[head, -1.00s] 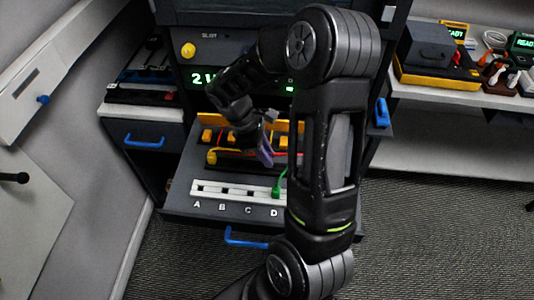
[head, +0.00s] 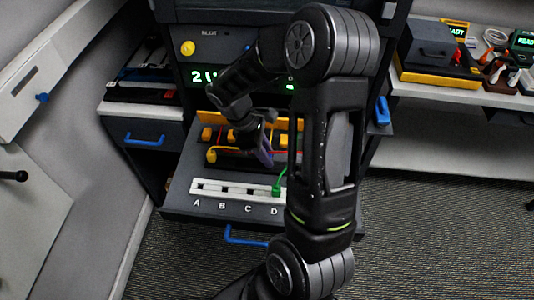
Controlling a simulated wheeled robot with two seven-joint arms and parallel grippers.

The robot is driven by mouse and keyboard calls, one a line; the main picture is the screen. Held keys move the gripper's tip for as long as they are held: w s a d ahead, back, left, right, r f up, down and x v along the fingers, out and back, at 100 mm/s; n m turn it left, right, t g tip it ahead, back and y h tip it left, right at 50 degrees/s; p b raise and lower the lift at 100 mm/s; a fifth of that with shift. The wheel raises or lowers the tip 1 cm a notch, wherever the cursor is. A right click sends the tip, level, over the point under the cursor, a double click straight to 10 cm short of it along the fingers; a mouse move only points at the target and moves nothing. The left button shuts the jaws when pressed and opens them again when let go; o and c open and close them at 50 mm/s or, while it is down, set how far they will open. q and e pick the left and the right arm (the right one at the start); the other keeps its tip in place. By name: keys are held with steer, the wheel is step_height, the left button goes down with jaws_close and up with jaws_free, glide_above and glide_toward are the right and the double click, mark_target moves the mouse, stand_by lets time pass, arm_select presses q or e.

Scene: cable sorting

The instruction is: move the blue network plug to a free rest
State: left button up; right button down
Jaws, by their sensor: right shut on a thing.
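My right gripper (head: 265,150) is above the drawer, among the cables behind the white rest strip. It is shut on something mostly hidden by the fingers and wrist. This looks like the blue network plug, and no other blue plug shows clearly. The white rest strip (head: 210,187) is marked A, B, C and D. A green plug (head: 277,190) with a green cable sits at D. My right arm may hide more of the strip to the right of D. My left gripper is not in view.
Yellow plugs (head: 211,156) and a red cable lie near the gripper, in front of a yellow panel (head: 222,119). The open drawer has a blue handle (head: 245,238). A cabinet (head: 143,130) stands to the left. A shelf (head: 440,96) with several items is at the right.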

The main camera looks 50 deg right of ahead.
steer(key=shift+f+b, duration=0.45)
steer(key=shift+f, duration=0.3)
stand_by(0.7)
stand_by(0.3)
steer(key=c, duration=1.2)
jaws_free()
steer(key=shift+o, duration=0.6)
steer(key=o, duration=0.4)
steer(key=shift+r+p, duration=2.9)
steer(key=shift+r, duration=0.65)
